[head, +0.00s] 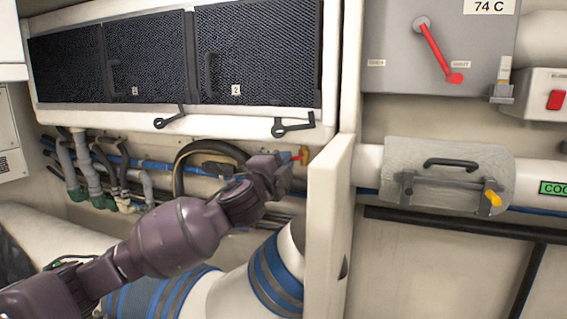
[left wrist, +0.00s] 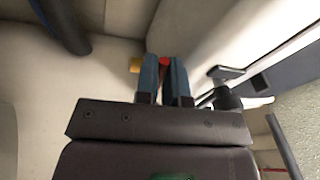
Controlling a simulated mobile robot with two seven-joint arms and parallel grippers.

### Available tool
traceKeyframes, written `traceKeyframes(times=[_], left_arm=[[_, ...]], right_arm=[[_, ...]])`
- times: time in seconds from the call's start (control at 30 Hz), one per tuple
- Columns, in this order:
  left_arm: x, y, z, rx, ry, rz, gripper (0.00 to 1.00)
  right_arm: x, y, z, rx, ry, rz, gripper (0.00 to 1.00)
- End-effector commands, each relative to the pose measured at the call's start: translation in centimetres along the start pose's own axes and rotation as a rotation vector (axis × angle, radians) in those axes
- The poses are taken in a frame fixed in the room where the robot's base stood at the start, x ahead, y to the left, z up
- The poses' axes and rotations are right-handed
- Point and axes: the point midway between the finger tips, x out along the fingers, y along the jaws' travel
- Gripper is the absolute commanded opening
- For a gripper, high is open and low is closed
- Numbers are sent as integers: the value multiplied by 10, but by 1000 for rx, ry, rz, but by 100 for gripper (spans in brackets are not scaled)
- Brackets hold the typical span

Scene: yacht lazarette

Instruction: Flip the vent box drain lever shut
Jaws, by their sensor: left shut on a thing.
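The vent box (head: 225,118) is a long white housing with dark mesh panels at the upper left of the head view. Below its right end is a small brass valve (head: 304,154) with a red drain lever (head: 295,158). My left gripper (head: 284,168) reaches up to it from the lower left. In the left wrist view the blue-grey fingers (left wrist: 164,76) are shut on the red lever (left wrist: 164,62), and only its tip shows between them. The brass valve (left wrist: 134,65) lies just left of the fingers. My right gripper is out of view.
A white upright panel (head: 328,225) stands close to the right of my left gripper. Hoses and pipes (head: 90,170) run behind the arm. Another red lever (head: 435,55) is on a grey panel at upper right.

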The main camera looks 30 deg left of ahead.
Motion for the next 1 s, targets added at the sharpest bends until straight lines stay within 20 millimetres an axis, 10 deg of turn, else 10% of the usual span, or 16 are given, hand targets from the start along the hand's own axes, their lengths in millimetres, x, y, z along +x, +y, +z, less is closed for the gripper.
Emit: traceKeyframes(times=[0.63, 0.73, 1.0], left_arm=[[2, -8, 0, 235, 48, 42, 0], [2, -8, 0, 234, 48, 42, 20], [2, -9, 0, 233, 47, 41, 20]], right_arm=[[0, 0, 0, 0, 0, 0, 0], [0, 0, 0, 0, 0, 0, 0], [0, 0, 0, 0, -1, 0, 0]])
